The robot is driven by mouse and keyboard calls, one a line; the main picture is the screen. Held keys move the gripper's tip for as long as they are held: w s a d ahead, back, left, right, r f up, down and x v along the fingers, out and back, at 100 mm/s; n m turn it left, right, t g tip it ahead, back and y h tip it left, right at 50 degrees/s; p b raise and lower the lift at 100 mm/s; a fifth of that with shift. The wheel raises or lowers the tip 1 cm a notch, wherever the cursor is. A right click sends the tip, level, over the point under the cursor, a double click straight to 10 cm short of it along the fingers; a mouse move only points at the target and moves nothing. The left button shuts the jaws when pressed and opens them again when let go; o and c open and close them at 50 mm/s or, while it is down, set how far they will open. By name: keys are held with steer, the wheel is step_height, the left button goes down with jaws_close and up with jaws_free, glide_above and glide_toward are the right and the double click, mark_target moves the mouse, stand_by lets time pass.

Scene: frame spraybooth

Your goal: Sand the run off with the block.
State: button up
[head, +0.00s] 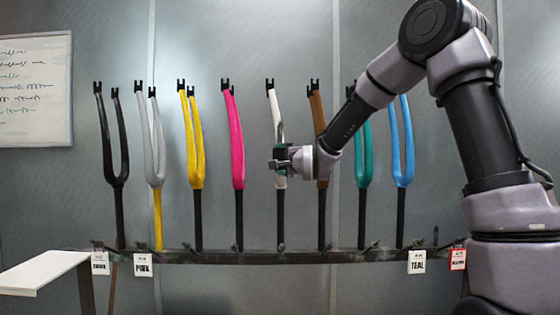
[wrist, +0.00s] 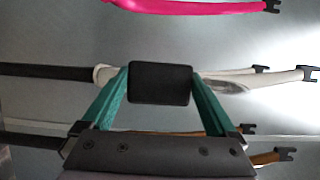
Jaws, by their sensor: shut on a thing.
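My gripper (head: 281,160) is in front of the white fork (head: 272,103) in the head view. In the wrist view my gripper's teal fingers (wrist: 160,84) are shut on a black sanding block (wrist: 160,92). The block lies across the white fork (wrist: 285,79) near its crown and hides part of it; I cannot tell whether it touches. A greyish elongated patch (wrist: 228,86), perhaps the run, shows on the fork just right of the block.
The pink fork (head: 237,140) and brown fork (head: 318,112) stand close on either side. Several other forks stand along the dark rack rail (head: 215,257), which carries labels. A white shelf (head: 40,272) is at lower left.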

mark_target(278, 117)
steer(key=shift+w, duration=1)
steer(key=shift+r, duration=0.1)
steer(key=shift+r, duration=1.8)
steer(key=shift+w+r, duration=0.2)
steer(key=shift+r, duration=2.45)
steer(key=shift+w+r, duration=0.2)
steer(key=shift+r, duration=2.45)
steer(key=shift+w+r, duration=0.1)
steer(key=shift+d+f, duration=0.15)
steer(key=shift+f, duration=7.3)
steer(key=shift+s, duration=0.2)
